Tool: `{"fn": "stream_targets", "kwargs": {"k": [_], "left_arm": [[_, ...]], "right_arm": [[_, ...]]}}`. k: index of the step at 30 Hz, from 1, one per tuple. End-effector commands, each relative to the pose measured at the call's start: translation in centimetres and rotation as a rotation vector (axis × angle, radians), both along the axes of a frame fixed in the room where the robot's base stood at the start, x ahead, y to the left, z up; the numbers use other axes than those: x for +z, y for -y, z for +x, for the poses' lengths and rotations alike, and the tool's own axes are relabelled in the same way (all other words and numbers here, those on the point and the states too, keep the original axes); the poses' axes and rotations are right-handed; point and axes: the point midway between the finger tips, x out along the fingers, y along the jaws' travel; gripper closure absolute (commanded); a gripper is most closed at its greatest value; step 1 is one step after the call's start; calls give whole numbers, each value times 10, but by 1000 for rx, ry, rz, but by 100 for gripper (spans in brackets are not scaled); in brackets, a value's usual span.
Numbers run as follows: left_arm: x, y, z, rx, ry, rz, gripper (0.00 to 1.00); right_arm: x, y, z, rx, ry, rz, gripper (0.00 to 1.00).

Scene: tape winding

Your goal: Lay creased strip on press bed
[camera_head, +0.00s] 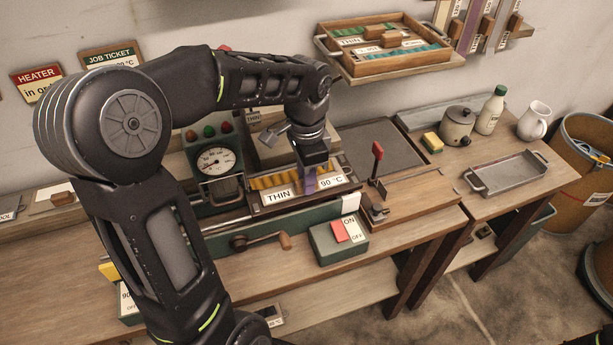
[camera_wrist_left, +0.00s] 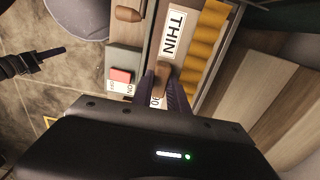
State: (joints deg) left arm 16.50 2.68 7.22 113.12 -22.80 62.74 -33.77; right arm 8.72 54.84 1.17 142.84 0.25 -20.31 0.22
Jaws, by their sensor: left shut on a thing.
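A yellow creased strip (camera_head: 262,183) lies in a dark-framed tray whose front carries THIN and 90 °C labels (camera_head: 277,196). The creased strip also shows in the left wrist view (camera_wrist_left: 207,45). My left gripper (camera_head: 310,185) reaches down over the front of this tray from above. In the left wrist view its purple-grey fingers (camera_wrist_left: 162,92) are shut on a brown wooden handle (camera_wrist_left: 163,76) at the tray's front edge. A dark gripper, apparently my right one (camera_wrist_left: 50,54), shows at the left of that view; its jaw opening is unclear. I cannot tell which surface is the press bed.
A gauge (camera_head: 216,160) stands left of the tray. A hand crank (camera_head: 262,242), an ON/OFF switch box (camera_head: 338,240) and a red-knobbed lever (camera_head: 377,160) are close by. A metal pan (camera_head: 508,173) stands right. A wall tray (camera_head: 385,48) hangs above.

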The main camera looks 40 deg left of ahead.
Motion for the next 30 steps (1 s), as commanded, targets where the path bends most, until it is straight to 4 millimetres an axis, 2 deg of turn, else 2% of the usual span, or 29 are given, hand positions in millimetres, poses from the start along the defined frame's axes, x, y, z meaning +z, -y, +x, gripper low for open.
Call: {"fn": "stream_targets", "kwargs": {"k": [7, 8, 16, 25, 30], "left_arm": [[0, 0, 0, 0, 0, 0, 100], [0, 0, 0, 0, 0, 0, 78], [0, 0, 0, 0, 0, 0, 56], [0, 0, 0, 0, 0, 0, 55], [13, 0, 1, 0, 3, 1, 55]], "right_arm": [[0, 0, 0, 0, 0, 0, 64], [0, 0, 0, 0, 0, 0, 64], [0, 0, 0, 0, 0, 0, 64], [1, 0, 1, 1, 2, 2, 64], [-1, 0, 1, 1, 3, 3, 64]]}}
